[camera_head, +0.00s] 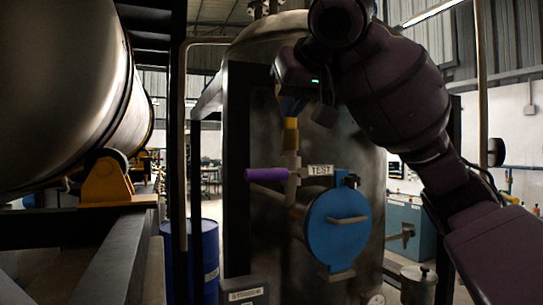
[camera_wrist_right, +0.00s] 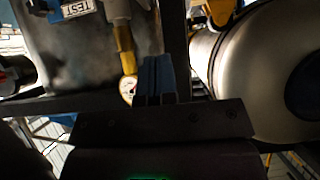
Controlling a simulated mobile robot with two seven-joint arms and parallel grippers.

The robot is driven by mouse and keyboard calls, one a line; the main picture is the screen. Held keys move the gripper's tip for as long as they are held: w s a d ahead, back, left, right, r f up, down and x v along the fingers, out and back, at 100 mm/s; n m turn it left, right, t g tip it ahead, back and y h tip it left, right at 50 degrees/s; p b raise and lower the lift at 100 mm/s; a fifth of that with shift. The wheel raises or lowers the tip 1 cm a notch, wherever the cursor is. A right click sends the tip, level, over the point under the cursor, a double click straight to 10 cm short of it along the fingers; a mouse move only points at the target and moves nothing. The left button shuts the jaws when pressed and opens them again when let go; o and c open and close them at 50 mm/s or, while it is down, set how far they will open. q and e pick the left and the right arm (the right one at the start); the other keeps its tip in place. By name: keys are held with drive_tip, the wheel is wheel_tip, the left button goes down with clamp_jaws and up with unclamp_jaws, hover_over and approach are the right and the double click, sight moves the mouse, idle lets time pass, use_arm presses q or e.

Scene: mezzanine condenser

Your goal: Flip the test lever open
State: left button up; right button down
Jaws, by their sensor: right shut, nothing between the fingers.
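The test lever (camera_head: 267,175) has a purple grip and points left, level, from a pale valve fitting (camera_head: 292,180) on a vertical pipe. A white TEST label (camera_head: 320,170) is right of the fitting. It also shows upside down in the right wrist view (camera_wrist_right: 75,10). My right gripper (camera_head: 291,106) is above the lever, near the top of the yellow pipe section, apart from the lever. Its fingers (camera_wrist_right: 154,78) are shut with nothing between them. The purple grip cannot be made out in the right wrist view. My left gripper is not in view.
A blue round cover (camera_head: 337,228) with a bar handle sits below right of the lever. The large dark tank (camera_head: 370,185) stands behind. A dark upright post (camera_head: 237,160) is close left of the lever. A blue drum (camera_head: 205,250) stands lower left. A gauge (camera_wrist_right: 128,88) is near my fingers.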

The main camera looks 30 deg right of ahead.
drive_tip(key=p, duration=0.2)
hover_over(278, 174)
drive_tip(key=s+a, duration=0.2)
wheel_tip(278, 174, down, 5)
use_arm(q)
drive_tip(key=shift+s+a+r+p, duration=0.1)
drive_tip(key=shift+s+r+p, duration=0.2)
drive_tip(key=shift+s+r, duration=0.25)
use_arm(e)
drive_tip(key=shift+w+a+f, duration=0.1)
drive_tip(key=shift+w+f, duration=0.15)
drive_tip(key=shift+f, duration=0.5)
drive_tip(key=shift+w+d+f, duration=0.1)
drive_tip(key=shift+w+f, duration=0.1)
drive_tip(key=shift+f, duration=0.6)
drive_tip(key=shift+w+a+f, duration=0.1)
drive_tip(key=shift+w+f, duration=0.15)
drive_tip(key=shift+f, duration=0.5)
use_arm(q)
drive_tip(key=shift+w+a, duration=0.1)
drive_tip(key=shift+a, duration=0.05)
use_arm(e)
drive_tip(key=shift+f, duration=0.1)
